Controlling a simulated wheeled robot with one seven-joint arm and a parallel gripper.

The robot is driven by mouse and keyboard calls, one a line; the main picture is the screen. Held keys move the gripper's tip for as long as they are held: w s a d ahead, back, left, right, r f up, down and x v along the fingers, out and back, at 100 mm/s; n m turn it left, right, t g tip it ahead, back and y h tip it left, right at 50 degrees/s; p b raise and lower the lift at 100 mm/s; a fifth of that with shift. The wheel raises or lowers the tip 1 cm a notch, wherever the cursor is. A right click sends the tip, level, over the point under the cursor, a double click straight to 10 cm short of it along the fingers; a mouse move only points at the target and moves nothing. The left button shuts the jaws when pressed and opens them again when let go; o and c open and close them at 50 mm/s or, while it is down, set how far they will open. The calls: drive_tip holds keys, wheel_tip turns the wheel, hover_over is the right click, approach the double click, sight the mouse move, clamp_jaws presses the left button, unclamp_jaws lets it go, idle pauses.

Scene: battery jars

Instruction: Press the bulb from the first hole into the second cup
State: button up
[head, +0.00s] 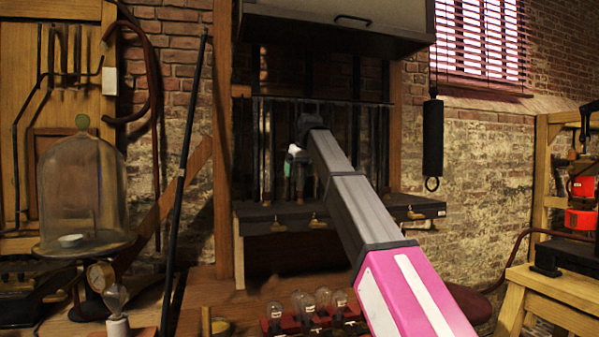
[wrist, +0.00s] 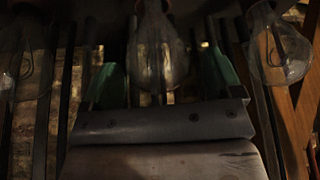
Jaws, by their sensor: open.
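My gripper (wrist: 165,85) is open in the wrist view, its two green fingers apart on either side of a clear glass bulb (wrist: 158,52). The bulb lies between or just beyond the fingers; I cannot tell whether they touch it. Its neck points to the top of the picture, where its end is cut off. Other clear bulbs show to the left (wrist: 26,62) and right (wrist: 280,52). In the head view my gripper (head: 293,168) is small and dark inside the alcove under the hood, with a pale shape beside it. I cannot make out holes or cups there.
A dark shelf (head: 340,208) with brass fittings runs along the alcove. Several bulbs stand in a red rack (head: 318,322) in front. A black cylinder (head: 433,138) hangs right.

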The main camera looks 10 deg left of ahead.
drive_tip(key=v, duration=1)
drive_tip(key=shift+d+r, duration=0.25)
drive_tip(key=shift+r, duration=0.1)
